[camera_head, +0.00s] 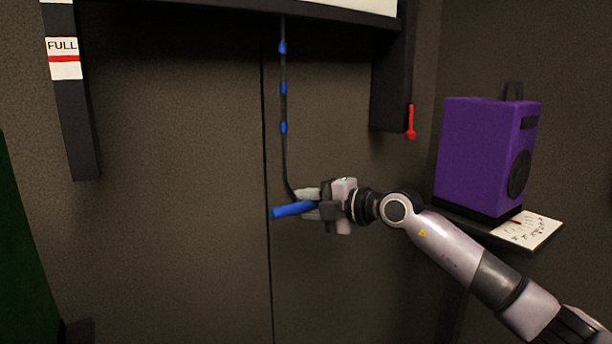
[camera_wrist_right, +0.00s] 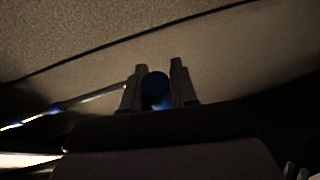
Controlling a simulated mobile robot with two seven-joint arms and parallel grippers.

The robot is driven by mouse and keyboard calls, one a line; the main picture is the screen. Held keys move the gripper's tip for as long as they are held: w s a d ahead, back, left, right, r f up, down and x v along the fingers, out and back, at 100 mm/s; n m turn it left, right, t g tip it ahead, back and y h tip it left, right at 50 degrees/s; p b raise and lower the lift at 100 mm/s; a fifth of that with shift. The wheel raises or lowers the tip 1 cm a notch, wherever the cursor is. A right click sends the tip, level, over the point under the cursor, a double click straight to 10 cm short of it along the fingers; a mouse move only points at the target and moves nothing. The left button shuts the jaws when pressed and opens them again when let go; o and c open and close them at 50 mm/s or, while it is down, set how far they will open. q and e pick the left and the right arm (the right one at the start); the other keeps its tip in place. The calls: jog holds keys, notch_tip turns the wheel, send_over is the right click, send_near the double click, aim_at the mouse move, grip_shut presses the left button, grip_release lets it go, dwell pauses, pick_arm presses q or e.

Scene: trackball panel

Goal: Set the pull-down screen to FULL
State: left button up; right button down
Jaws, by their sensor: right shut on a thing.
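The pull-down screen's dark lower edge (camera_head: 330,11) runs along the top of the head view, with a strip of white above it. A FULL label (camera_head: 63,58) with a red line sits on a dark upright at the left, lower than the screen's edge. A dark cord (camera_head: 284,105) with several blue beads hangs from the screen to a blue handle (camera_head: 291,209). My right gripper (camera_head: 309,204) is shut on the blue handle, which tilts out to the left. The right wrist view shows the handle (camera_wrist_right: 156,90) between the two fingers. My left gripper is not in view.
A red lever (camera_head: 410,122) hangs on the dark right-hand upright (camera_head: 391,80). A purple speaker (camera_head: 485,155) and a paper with writing (camera_head: 526,230) sit on a shelf at the right. A green surface (camera_head: 20,250) stands at the left edge. The wall below the handle is clear.

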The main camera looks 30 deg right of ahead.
pick_arm(q)
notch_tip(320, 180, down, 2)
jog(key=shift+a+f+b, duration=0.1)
jog(key=shift+b, duration=0.55)
pick_arm(e)
notch_tip(320, 180, down, 9)
jog(key=c, duration=1.2)
grip_release()
jog(key=shift+c, duration=0.2)
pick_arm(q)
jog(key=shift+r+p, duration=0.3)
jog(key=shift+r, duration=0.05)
pick_arm(e)
jog(key=v, duration=0.7)
jog(key=shift+s, duration=0.1)
